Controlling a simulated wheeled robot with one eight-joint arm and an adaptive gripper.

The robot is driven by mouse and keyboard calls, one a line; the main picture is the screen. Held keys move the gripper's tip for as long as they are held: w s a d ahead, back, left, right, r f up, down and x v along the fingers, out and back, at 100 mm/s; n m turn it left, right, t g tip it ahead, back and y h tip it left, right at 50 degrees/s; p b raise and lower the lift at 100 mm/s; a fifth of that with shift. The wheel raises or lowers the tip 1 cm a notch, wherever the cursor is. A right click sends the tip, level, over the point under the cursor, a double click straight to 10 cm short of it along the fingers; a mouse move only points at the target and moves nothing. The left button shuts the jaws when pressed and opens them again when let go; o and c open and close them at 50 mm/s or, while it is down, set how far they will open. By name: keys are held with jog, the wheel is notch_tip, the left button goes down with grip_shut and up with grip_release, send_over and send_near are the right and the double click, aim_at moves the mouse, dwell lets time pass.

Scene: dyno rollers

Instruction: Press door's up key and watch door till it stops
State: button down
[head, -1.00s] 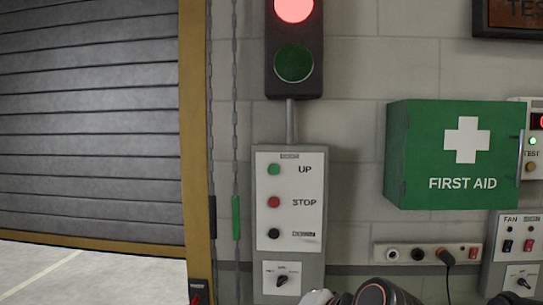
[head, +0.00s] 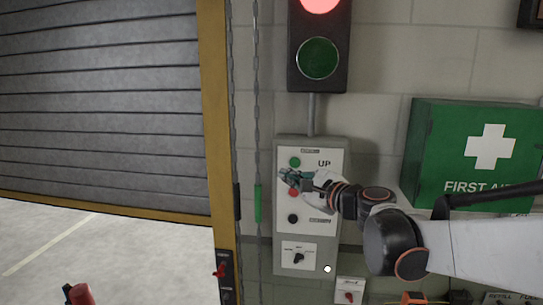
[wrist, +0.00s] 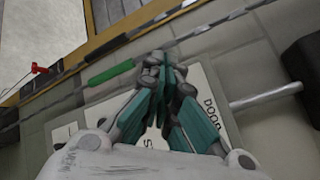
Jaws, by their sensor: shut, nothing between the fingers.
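The door control box (head: 311,240) is on the wall, with a green UP key (head: 295,162), a red STOP key (head: 293,193) partly behind my fingers, and a black lower key (head: 292,218). My gripper (head: 284,174) is shut and empty. In the head view its tips overlap the panel just below the UP key; I cannot tell whether they touch it. In the wrist view the teal fingers (wrist: 165,72) meet over the white panel (wrist: 206,88), hiding the keys. The grey slatted door (head: 100,100) is part-way up, with floor showing below its yellow bottom edge.
A signal light (head: 319,58) above the box shows red. A green first aid box (head: 470,150) juts out at right, close to my arm. A chain with a green sleeve (head: 258,203) hangs left of the panel. A yellow post (head: 216,120) edges the door.

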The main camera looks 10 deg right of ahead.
aim_at(294, 165)
jog(key=shift+w, duration=0.1)
dwell(0.3)
jog(key=shift+w+d+b, duration=0.2)
jog(key=shift+w+d, duration=0.2)
jog(key=shift+w, duration=1)
jog(key=shift+w+d+b, duration=0.25)
jog(key=shift+w+d, duration=0.1)
jog(key=shift+w, duration=1)
jog(key=shift+w+d+b, duration=0.2)
jog(key=shift+w+d, duration=0.2)
jog(key=shift+w, duration=1)
jog(key=shift+w, duration=0.15)
jog(key=shift+w+d, duration=0.1)
jog(key=shift+w, duration=0.15)
jog(key=shift+w+d, duration=0.1)
jog(key=shift+w, duration=0.25)
jog(key=shift+s+a, duration=0.2)
jog(key=shift+s, duration=0.55)
